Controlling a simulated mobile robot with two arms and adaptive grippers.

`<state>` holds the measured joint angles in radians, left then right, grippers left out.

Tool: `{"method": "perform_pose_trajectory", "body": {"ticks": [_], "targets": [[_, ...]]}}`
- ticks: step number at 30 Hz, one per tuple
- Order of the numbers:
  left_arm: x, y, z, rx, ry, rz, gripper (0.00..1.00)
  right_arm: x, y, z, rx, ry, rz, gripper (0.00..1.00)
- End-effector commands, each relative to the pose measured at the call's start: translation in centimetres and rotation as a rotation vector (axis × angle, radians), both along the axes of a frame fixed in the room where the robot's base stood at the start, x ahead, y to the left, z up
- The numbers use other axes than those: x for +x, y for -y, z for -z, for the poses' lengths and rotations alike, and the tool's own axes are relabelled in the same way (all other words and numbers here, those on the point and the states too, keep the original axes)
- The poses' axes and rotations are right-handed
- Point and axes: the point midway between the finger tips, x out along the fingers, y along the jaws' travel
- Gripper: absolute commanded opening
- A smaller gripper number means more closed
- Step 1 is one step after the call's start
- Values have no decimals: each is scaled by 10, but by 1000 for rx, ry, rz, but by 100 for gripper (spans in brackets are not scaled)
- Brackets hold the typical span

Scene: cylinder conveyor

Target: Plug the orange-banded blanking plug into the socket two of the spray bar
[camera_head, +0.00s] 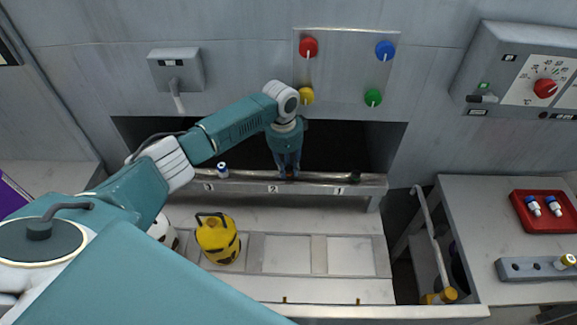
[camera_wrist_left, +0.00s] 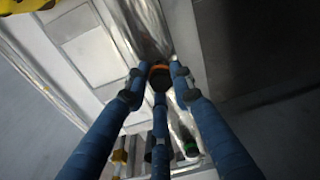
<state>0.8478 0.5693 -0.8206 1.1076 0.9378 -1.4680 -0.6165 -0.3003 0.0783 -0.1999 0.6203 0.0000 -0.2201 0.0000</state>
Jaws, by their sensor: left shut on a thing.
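My left gripper (camera_head: 289,174) points down at the spray bar (camera_head: 245,187), close to the label 2. It also shows in the left wrist view (camera_wrist_left: 158,78), with its blue fingers closed around the dark, orange-banded blanking plug (camera_wrist_left: 159,69). The fingers hide most of the plug in the head view. Socket two is hidden behind the fingertips, so I cannot tell whether the plug is above it or in it. A blue-and-white plug (camera_head: 222,170) stands near label 3. A small dark fitting (camera_head: 354,178) is near label 1. My right gripper is not in view.
A dark opening (camera_head: 340,145) lies behind the bar. A yellow container (camera_head: 217,238) stands in front at the left. At right, a worktop holds a red tray (camera_head: 525,219) with two plugs and a grey rack (camera_head: 522,270). The panels in front of the bar are mostly clear.

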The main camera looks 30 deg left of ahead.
Motion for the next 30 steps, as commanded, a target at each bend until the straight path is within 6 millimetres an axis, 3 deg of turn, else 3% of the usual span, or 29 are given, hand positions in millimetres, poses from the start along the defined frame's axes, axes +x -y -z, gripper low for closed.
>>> {"method": "perform_pose_trajectory", "body": {"ticks": [16, 17, 20, 30], "targets": [[0, 0, 15, 0, -1, 2, 1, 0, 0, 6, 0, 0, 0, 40], [0, 0, 15, 0, -1, 2, 25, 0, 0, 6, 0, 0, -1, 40], [0, 0, 14, 0, -1, 1, 45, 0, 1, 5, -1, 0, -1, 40], [0, 0, 11, 0, 0, 1, 45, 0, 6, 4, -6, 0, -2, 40]]}}
